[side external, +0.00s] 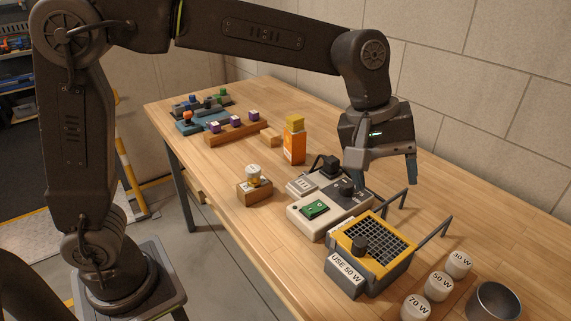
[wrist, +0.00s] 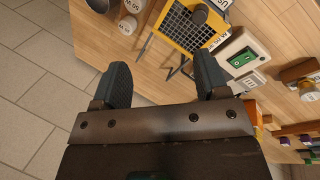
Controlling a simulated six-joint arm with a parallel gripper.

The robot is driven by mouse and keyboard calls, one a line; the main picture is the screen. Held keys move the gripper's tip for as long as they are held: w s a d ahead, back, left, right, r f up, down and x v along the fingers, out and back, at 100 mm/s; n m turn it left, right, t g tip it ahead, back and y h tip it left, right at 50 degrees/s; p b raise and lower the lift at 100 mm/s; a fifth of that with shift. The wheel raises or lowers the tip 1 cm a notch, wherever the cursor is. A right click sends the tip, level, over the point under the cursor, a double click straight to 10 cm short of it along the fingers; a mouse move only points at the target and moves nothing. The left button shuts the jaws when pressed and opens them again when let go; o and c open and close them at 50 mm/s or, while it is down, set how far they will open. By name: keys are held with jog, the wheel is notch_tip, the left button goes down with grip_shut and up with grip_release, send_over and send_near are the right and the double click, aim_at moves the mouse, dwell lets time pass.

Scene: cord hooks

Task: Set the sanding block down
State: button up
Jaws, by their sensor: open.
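My gripper (side external: 387,172) is open and empty, with its fingers pointing down above the far side of the bench, near the grey control box. In the wrist view its two fingers (wrist: 163,76) are spread wide with nothing between them. I cannot be sure which thing is the sanding block. A small plain wooden block (side external: 270,137) lies on the bench beside the orange bottle, well away from my gripper. A wooden block with a pale knob-like piece on top (side external: 254,187) stands nearer the front edge.
The grey control box (side external: 302,216) has a green switch. The yellow-framed grille unit (side external: 378,238), labelled "USE 50 W", has dark bent bars behind it. Several wattage-labelled white cylinders (side external: 438,285) and a metal cup (side external: 495,301) stand at right. An orange bottle (side external: 294,145) stands upright. The wall is close behind.

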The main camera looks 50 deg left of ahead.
jog(key=s+a+r+m+t+y, duration=0.1)
jog(key=s+a+r+m+t, duration=0.15)
jog(key=s+a, duration=0.7)
jog(key=s+a+f+m+t+y, duration=0.1)
jog(key=s+a+f+m+y, duration=0.1)
jog(key=s+a+f+m, duration=0.3)
jog(key=s+a, duration=0.4)
jog(key=shift+a+f, duration=0.3)
jog(key=shift+a, duration=0.1)
